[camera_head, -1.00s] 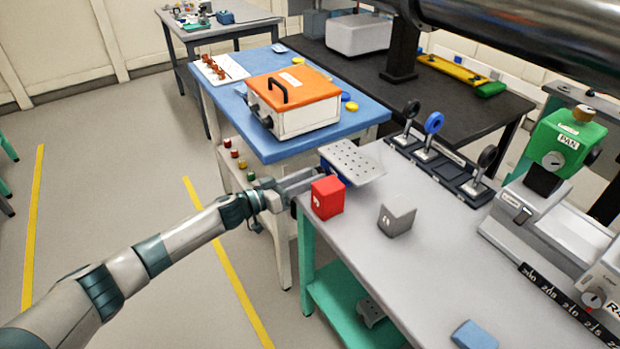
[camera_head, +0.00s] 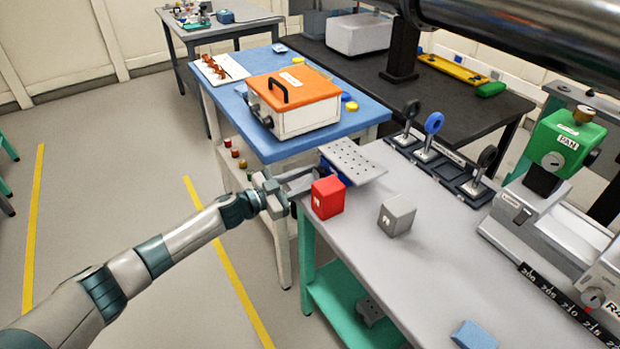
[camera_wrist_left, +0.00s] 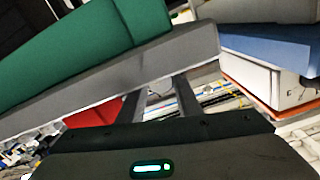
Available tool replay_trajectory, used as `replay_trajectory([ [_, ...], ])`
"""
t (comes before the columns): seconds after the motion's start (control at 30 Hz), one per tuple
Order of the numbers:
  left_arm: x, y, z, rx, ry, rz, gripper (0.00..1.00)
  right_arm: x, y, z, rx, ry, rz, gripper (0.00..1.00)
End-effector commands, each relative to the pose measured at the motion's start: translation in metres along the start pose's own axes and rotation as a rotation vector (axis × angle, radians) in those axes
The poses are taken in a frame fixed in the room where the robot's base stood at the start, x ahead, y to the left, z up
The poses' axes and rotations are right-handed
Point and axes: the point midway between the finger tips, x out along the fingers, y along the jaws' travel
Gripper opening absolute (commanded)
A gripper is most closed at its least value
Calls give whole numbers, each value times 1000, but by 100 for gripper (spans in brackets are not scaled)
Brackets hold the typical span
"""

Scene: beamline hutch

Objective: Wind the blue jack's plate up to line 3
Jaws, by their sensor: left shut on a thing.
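The blue jack (camera_head: 346,179) stands at the far left corner of the grey bench, topped by a perforated grey plate (camera_head: 352,159). The red block in front hides much of its body, and I cannot read its scale or line 3. My left gripper (camera_head: 306,182) reaches in from the left at the jack's near-left side, just below plate height. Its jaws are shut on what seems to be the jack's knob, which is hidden. My right gripper is out of view.
A red block (camera_head: 327,198) sits close beside the gripper; a grey block (camera_head: 396,215) stands to its right. Ring-topped holders (camera_head: 433,140) line the bench's back edge. A blue table (camera_head: 262,140) with an orange-lidded box (camera_head: 294,100) lies behind the arm.

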Motion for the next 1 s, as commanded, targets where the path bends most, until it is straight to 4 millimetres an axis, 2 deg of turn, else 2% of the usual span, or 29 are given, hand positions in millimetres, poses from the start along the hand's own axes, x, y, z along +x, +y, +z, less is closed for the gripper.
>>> replay_trajectory([
  [0.53, 0, -1, -1, 42, 1, -1, 9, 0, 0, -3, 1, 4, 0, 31],
  [0.57, 0, -1, -1, 42, 1, -1, 38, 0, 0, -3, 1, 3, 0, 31],
  [1.0, -4, -1, 1, 42, -1, -1, 39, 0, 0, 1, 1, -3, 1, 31],
])
